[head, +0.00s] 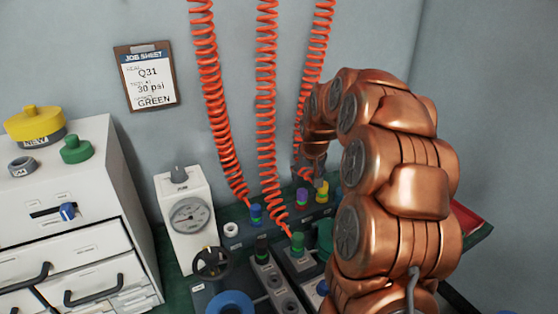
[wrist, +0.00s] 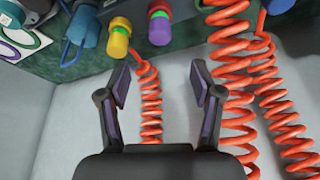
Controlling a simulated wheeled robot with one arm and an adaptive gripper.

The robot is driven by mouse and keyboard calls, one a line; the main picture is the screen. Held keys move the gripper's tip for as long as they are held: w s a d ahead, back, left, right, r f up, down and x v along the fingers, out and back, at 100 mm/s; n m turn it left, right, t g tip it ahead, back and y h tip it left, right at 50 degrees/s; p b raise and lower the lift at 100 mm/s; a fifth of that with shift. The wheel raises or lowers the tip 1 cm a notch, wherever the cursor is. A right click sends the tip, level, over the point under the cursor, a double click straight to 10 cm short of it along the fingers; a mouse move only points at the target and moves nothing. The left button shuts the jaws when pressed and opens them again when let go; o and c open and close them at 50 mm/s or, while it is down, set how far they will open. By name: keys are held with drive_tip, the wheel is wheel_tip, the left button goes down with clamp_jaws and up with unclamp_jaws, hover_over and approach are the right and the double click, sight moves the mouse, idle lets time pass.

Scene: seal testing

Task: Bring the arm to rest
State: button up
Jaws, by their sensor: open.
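My copper-coloured arm (head: 400,180) rises over the right side of the bench in the head view and bends over at the top, its end pointing down toward the back of the bench. In the head view my arm hides part of the bench and most of the gripper.
Orange coiled hoses (head: 267,120) hang close to my arm; one (wrist: 150,105) lies between and beyond the fingers. A gauge box (head: 188,215) and a white drawer cabinet (head: 118,185) stand to the left. A job sheet (head: 148,78) hangs on the wall.

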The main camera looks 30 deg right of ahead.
drive_tip(key=s+a+n+g+y, duration=0.2)
drive_tip(key=s+a+g, duration=0.1)
drive_tip(key=s+a, duration=1.2)
drive_tip(key=s+a+n+g, duration=0.1)
drive_tip(key=s+a+g, duration=0.1)
drive_tip(key=s+a, duration=0.65)
drive_tip(key=s+a+n+g, duration=0.2)
drive_tip(key=s+a, duration=0.2)
drive_tip(key=s, duration=1)
wheel_tip(320, 180, up, 16)
drive_tip(key=t+p, duration=0.1)
drive_tip(key=p, duration=1.5)
drive_tip(key=shift+w+r, duration=0.2)
drive_tip(key=shift+w, duration=0.05)
drive_tip(key=shift+d, duration=0.1)
